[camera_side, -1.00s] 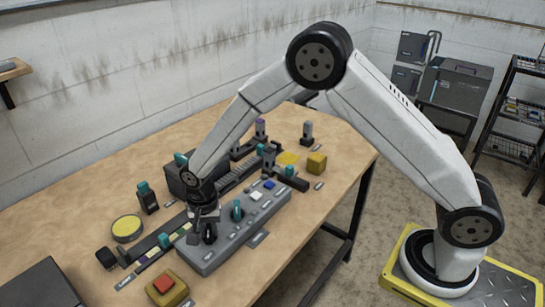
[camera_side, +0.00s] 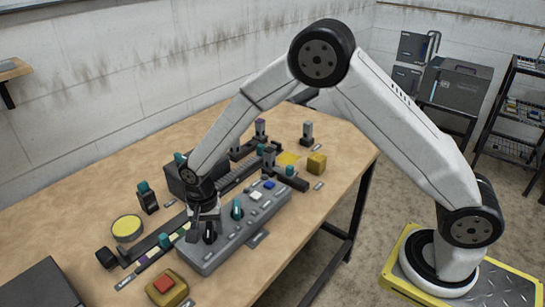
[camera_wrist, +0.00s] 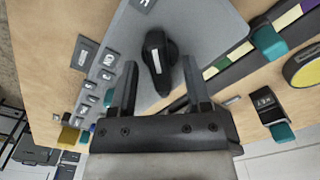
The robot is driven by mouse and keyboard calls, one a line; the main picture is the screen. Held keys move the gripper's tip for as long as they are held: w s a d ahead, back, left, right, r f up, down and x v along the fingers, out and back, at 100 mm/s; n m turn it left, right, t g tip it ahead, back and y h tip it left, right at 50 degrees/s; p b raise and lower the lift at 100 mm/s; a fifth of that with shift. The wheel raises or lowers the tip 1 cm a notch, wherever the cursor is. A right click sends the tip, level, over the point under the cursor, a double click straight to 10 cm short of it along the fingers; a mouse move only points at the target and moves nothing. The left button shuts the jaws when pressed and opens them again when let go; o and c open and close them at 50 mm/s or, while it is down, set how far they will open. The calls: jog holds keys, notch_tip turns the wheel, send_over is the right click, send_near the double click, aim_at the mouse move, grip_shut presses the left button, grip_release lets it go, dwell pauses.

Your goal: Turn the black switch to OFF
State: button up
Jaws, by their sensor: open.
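The black switch (camera_wrist: 157,58) is a dark rotary knob with a pale pointer mark on the grey control panel (camera_wrist: 205,30). In the side view the black switch (camera_side: 209,234) sits near the left end of the panel (camera_side: 225,245), partly hidden by my gripper. My gripper (camera_side: 205,228) points down over it. In the wrist view my gripper (camera_wrist: 160,80) is open, with one finger on each side of the switch's lower part. I cannot tell whether the fingers touch it. The lettering of the labels around it is too small to read surely.
A teal switch (camera_side: 237,210), a white button (camera_side: 256,196) and a blue button (camera_side: 269,185) stand further along the panel. A red button on a yellow box (camera_side: 165,285) is in front. A dark rail with teal and black parts (camera_side: 160,245) runs behind.

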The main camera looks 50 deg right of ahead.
jog(key=shift+r, duration=3.6)
jog(key=s+d+r+n+t, duration=0.2)
jog(key=s+d+n, duration=0.7)
jog(key=s+d, duration=0.5)
jog(key=s, duration=0.3)
jog(key=shift+s+d+r+t, duration=0.15)
jog(key=shift+s+r+t, duration=0.15)
jog(key=shift+s+r, duration=0.1)
